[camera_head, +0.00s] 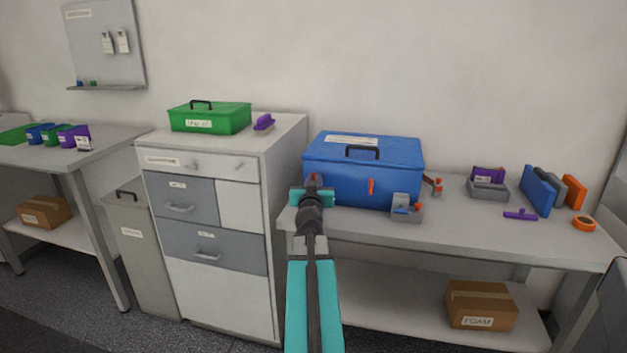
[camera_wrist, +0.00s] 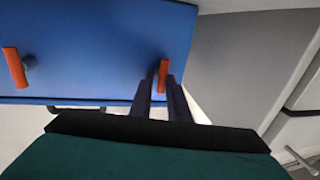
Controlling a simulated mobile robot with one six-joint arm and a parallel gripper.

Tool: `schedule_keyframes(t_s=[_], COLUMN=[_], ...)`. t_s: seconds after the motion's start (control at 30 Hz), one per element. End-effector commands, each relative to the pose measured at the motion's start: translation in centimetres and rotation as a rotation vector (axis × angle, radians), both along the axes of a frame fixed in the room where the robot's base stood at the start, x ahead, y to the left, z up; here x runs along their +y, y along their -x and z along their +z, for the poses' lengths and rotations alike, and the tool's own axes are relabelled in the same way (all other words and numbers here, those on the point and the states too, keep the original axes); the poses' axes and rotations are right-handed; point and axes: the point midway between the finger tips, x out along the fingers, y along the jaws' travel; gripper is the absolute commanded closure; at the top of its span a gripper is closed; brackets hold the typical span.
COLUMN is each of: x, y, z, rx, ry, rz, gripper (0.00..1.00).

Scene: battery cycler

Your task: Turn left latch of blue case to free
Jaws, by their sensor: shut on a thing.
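The blue case (camera_head: 345,180) stands on the grey bench with its lid down and a black handle (camera_head: 362,150) on top. Its right latch (camera_head: 371,187) is an orange bar, roughly upright on the front face; it also shows at the left of the wrist view (camera_wrist: 15,68). The left latch (camera_wrist: 163,75) is a similar orange bar, near upright in the wrist view. My gripper (camera_head: 311,184) is at the front left of the case and mostly hides this latch in the head view. Its two dark fingers (camera_wrist: 160,90) are shut on the left latch.
A grey holder (camera_head: 405,210) stands in front of the case's right side. Purple, blue and orange items and an orange tape roll (camera_head: 584,224) lie further right on the bench (camera_head: 460,233). A drawer cabinet (camera_head: 215,255) with a green case (camera_head: 209,118) stands left.

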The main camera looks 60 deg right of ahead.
Motion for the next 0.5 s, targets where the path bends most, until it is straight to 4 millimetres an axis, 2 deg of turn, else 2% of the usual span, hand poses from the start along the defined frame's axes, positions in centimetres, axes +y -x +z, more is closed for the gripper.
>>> schedule_keyframes(t_s=[0.1,0.5], x=[0.82,1.29], y=[-0.4,-0.61], z=[0.26,0.22], rx=[0.0,0.029], ry=[0.007,0.016], rz=[0.011,0.015], gripper=[1.0,1.0])
